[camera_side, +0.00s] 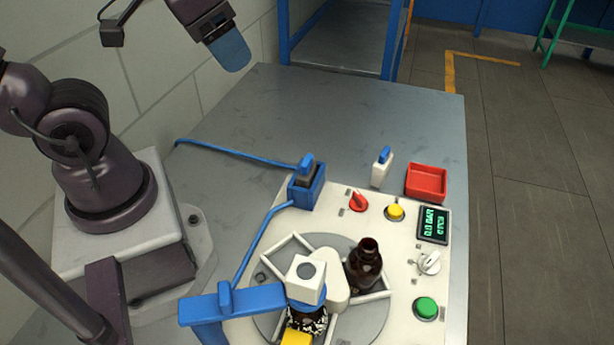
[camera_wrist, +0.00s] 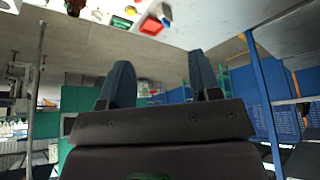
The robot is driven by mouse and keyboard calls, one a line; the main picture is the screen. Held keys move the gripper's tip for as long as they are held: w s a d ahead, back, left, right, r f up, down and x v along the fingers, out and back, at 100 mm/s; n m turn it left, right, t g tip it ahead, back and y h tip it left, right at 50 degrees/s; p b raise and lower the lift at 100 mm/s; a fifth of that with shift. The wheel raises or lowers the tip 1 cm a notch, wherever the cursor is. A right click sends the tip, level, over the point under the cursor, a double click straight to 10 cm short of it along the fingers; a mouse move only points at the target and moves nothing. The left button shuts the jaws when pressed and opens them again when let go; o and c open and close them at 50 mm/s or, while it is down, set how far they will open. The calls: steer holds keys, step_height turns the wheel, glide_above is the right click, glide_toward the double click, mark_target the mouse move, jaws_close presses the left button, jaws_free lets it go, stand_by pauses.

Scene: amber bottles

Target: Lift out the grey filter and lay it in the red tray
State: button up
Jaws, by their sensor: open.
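The grey filter (camera_side: 309,177), with a blue grip on top, sits upright in a blue holder (camera_side: 305,194) on the white panel in the side view. Its lower part is hidden inside the holder. The red tray (camera_side: 426,183) lies at the panel's far right corner and looks empty. It also shows near the top of the wrist view (camera_wrist: 151,27). My gripper (camera_side: 233,55) is high at the upper left, well away from the filter and the tray. In the wrist view its two fingers (camera_wrist: 160,82) stand apart with nothing between them.
A white block with a blue top (camera_side: 380,171) stands between holder and tray. A red knob (camera_side: 358,202), yellow button (camera_side: 395,212) and display (camera_side: 433,224) are near. A brown bottle (camera_side: 365,264) stands on the turntable beside a blue arm (camera_side: 235,302). The table's back is clear (camera_side: 330,115).

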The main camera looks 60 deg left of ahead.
steer(key=w+d+f+n+h, duration=0.1)
steer(key=w+d+f+h, duration=0.3)
steer(key=w+d, duration=0.4)
steer(key=n+g+y, duration=0.2)
steer(key=n+y, duration=0.5)
steer(key=n, duration=0.1)
glide_above(307, 160)
steer(key=s+d, duration=0.3)
step_height(307, 160, down, 10)
steer(key=x, duration=1.1)
steer(key=shift+w+a+f, duration=0.15)
steer(key=shift+f, duration=0.2)
steer(key=c, duration=1)
